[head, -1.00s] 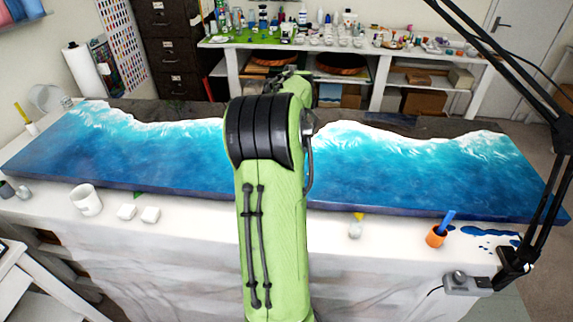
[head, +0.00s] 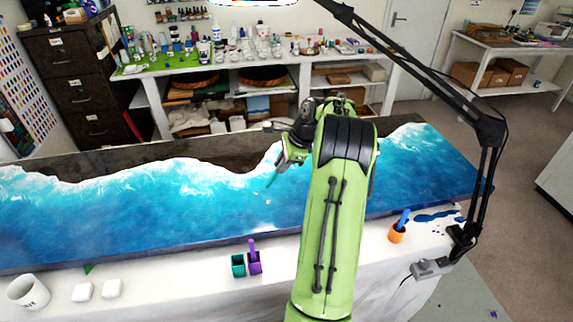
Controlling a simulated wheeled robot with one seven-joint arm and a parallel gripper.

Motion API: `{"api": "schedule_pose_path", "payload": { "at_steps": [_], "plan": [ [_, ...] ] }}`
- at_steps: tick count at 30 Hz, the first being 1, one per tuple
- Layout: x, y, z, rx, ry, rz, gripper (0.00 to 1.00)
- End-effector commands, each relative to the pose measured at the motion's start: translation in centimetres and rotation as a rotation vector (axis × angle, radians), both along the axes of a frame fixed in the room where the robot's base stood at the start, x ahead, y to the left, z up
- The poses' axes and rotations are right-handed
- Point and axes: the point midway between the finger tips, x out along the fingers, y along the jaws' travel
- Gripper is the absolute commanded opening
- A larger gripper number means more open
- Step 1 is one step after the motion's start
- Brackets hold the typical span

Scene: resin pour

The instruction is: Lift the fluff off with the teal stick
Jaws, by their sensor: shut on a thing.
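My gripper (head: 286,160) is over the blue resin slab (head: 130,215), just left of my green arm. It is shut on the thin teal stick (head: 271,179), which points down and left toward the resin surface. I cannot tell whether the tip touches the surface. A tiny pale speck (head: 267,202) shows on the blue resin just below the stick; it may be the fluff, but it is too small to be sure. A teal cup (head: 238,266) with no stick showing stands on the table's front strip.
A purple cup (head: 254,264) with a purple stick stands beside the teal cup. An orange cup (head: 397,234) holds a blue stick near a blue spill (head: 437,216). A black lamp arm (head: 484,170) rises at right.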

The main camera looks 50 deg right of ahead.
Motion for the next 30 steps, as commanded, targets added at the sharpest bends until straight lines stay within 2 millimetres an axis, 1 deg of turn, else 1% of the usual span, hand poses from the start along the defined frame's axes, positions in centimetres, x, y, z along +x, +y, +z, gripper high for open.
{"api": "schedule_pose_path", "payload": {
  "at_steps": [15,18,30],
  "plan": [
    [0.0,0.0,-5.8,0.000,0.002,-0.001,0.00],
    [0.0,0.0,-6.3,0.001,0.002,-0.002,0.00],
    [0.0,0.0,-6.0,0.001,0.002,-0.002,0.00]
  ]
}}
